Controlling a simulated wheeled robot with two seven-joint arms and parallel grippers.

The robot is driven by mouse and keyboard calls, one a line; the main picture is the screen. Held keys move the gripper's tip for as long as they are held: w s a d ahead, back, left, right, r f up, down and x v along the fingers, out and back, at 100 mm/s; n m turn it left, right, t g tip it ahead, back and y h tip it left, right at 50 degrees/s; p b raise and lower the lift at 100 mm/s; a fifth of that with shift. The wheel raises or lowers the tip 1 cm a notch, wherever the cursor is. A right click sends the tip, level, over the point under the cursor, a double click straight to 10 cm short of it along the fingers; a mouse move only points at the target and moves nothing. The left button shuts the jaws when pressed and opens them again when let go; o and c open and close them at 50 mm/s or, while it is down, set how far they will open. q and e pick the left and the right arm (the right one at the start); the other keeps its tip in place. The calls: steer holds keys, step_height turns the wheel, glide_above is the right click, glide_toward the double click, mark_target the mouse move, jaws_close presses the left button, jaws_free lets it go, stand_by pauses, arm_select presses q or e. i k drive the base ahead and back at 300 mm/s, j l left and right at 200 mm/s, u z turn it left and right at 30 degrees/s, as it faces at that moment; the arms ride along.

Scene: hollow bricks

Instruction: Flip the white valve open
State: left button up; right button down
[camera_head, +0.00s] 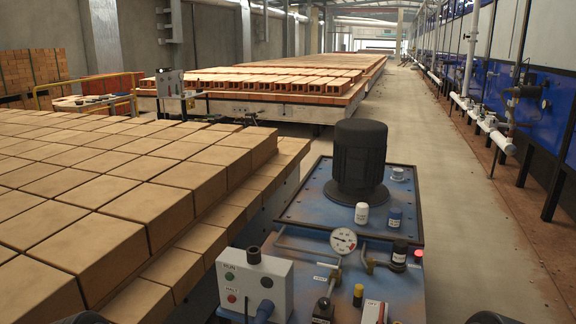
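A blue hydraulic unit (300,205) stands in front of me with several fittings on top. A small white block with dark and red markings (374,312) is at its near edge, cut off by the bottom of the view. I cannot tell whether this is the white valve or how it is set. Only dark rounded parts, probably of my arms, show at the bottom edge, left and right. Neither gripper's fingers can be seen, and nothing is seen touching the unit.
A black motor (358,160), a round gauge (343,240) and a grey control box (255,284) rise from the unit. Stacked bricks (110,190) fill the left. White pipes (470,105) run along the blue wall at right. The concrete floor (470,220) right of the unit is clear.

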mark_target(336, 269)
steer(key=i+u, duration=0.5)
steer(key=u, duration=0.2)
